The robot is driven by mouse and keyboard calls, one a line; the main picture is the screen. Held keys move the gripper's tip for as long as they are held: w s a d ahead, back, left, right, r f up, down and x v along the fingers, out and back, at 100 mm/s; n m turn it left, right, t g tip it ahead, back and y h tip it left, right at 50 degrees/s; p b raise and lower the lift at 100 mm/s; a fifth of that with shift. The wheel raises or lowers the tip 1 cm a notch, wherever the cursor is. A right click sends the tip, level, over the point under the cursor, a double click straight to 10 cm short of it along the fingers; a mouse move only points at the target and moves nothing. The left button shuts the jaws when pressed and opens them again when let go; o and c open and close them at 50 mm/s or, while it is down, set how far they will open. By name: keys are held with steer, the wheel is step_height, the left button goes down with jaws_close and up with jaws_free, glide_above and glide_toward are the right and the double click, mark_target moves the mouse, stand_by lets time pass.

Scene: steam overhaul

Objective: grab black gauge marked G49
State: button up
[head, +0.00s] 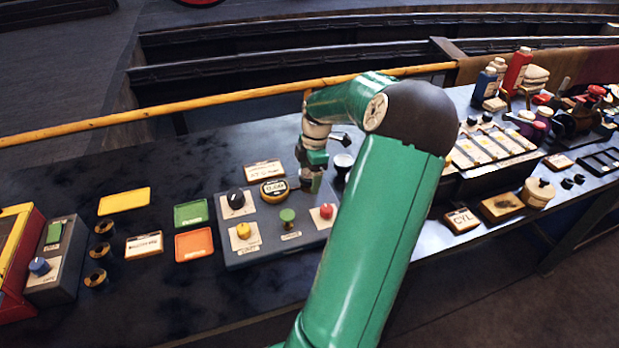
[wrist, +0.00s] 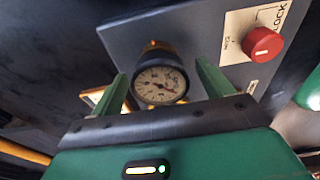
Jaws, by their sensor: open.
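In the wrist view a round gauge (wrist: 160,84) with a white dial, dark rim and brass-coloured parts stands at the grey control panel (wrist: 190,35). No G49 mark is readable on it. My gripper (wrist: 165,88) is open, with one green finger on each side of the gauge in this view. Whether the fingers reach around it or stop short, I cannot tell.
The panel carries a red knob (head: 326,211), a green knob (head: 287,216), a yellow knob (head: 243,230), a black knob (head: 236,198) and a round display (head: 274,190). A white-topped dark item (head: 343,161) stands just right of my gripper. Coloured trays lie left on the bench.

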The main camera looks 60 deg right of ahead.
steer(key=shift+c, duration=0.2)
steer(key=c, duration=1.1)
steer(key=shift+r, duration=0.15)
